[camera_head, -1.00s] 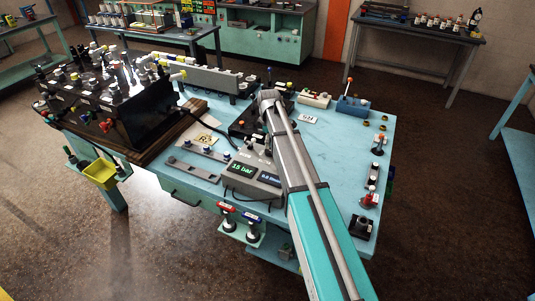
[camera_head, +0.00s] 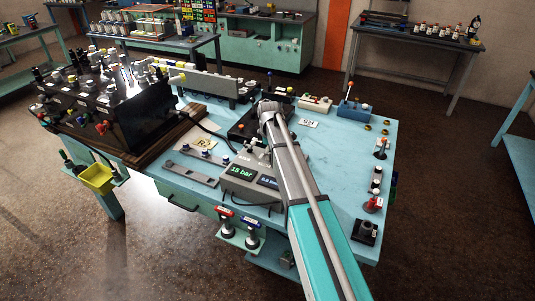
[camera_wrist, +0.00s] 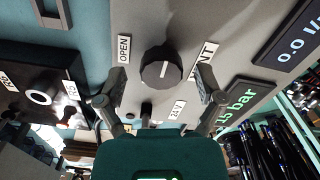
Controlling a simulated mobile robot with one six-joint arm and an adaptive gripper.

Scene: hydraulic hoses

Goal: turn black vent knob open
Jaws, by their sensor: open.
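The black vent knob (camera_wrist: 161,68) is a round dial with a white pointer line on a grey panel, in the middle of the wrist view. An OPEN label (camera_wrist: 124,50) is at its left and a partly covered label ending in NT (camera_wrist: 206,57) at its right. The pointer line stands nearly upright in the picture, between the two labels. My gripper (camera_wrist: 160,76) is open, with one finger on each side of the knob and visible gaps between. Whether the fingertips reach down to the panel cannot be told. In the head view my arm largely covers this spot.
The grey console with a 15 bar display (camera_head: 239,171) stands on the blue bench (camera_head: 335,175). A 24 V label (camera_wrist: 177,110) and a small black part (camera_wrist: 146,109) are near the knob. A dark box (camera_wrist: 40,95) is at the left of the wrist view.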

